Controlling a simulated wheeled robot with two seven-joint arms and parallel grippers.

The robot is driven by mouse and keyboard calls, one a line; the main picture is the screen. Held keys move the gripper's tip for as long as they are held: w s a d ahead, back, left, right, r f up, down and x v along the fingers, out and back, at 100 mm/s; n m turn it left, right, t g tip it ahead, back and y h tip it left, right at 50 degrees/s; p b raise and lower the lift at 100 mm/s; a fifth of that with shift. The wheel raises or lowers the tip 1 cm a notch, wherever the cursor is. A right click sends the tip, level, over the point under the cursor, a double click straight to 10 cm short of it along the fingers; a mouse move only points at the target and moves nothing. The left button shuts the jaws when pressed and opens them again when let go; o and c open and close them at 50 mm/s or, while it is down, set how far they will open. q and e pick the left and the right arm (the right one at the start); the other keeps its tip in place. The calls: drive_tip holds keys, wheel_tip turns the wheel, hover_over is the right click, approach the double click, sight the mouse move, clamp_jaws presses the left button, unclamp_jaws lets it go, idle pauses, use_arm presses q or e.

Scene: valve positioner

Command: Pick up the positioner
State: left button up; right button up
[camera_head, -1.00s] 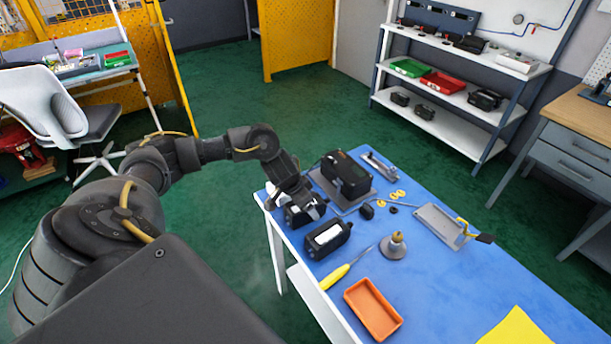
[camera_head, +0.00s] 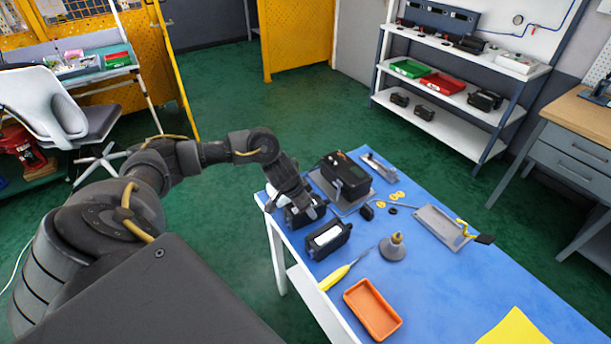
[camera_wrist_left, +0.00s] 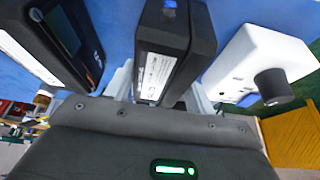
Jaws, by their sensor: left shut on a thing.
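A black box-shaped positioner (camera_wrist_left: 175,45) with a white label on its side stands between the two fingers of my left gripper (camera_wrist_left: 160,92) in the left wrist view. The gripper is shut on it. In the head view my left gripper (camera_head: 304,206) is low over the far left end of the blue table and covers much of the positioner (camera_head: 294,217). A second black unit (camera_head: 328,240) with a pale face lies just nearer on the table. My right gripper is not in view.
In the left wrist view a black unit with a screen (camera_wrist_left: 68,42) is close on the left, and a white box with a dark knob (camera_wrist_left: 262,62) is close on the right. A larger black unit (camera_head: 345,175) stands beside the gripper. An orange tray (camera_head: 372,309) lies nearer.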

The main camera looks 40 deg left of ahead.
use_arm(q)
drive_tip(key=c, duration=0.6)
drive_tip(key=shift+o, duration=0.2)
drive_tip(key=shift+w+r+b, duration=0.1)
drive_tip(key=shift+r+b, duration=0.05)
drive_tip(key=shift+b, duration=0.15)
drive_tip(key=shift+r, duration=0.35)
wheel_tip(320, 180, up, 3)
drive_tip(key=s+d+r+p, duration=0.4)
drive_tip(key=s+d+r, duration=0.2)
drive_tip(key=s+r, duration=0.3)
drive_tip(key=shift+s+d+r+p, duration=0.2)
drive_tip(key=shift+s+r+p, duration=0.15)
drive_tip(key=shift+s, duration=1.45)
drive_tip(key=shift+f, duration=0.1)
